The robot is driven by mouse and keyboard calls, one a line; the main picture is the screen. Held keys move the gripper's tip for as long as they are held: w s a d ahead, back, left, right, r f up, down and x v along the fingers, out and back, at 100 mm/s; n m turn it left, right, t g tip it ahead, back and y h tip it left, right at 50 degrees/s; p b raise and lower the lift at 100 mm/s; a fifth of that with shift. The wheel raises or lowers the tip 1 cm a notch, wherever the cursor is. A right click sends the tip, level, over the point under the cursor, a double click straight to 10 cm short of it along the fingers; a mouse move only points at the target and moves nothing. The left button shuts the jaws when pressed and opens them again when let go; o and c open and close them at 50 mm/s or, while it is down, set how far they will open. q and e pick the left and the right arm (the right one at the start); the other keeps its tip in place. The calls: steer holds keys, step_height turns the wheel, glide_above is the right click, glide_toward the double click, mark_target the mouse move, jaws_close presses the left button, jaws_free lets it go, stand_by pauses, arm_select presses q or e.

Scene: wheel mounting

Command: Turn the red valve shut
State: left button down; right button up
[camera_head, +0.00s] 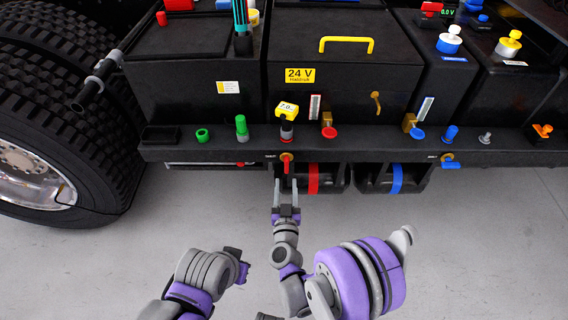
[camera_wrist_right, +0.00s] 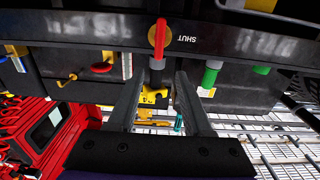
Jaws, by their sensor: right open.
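The red valve (camera_head: 286,162) is on the front rail, its handle hanging roughly vertical.
The dark rail (camera_head: 220,152) carries several coloured caps and a second valve with a blue handle (camera_head: 449,160) to the right. Two dark tanks with red (camera_head: 313,180) and blue (camera_head: 397,180) bands hang below. A large wheel (camera_head: 50,150) stands left. The grey floor in front is clear.

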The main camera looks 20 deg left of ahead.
mark_target(287, 163)
steer(key=x, duration=1)
steer(key=shift+w+d+f, duration=0.1)
steer(key=shift+w, duration=0.3)
jaws_close()
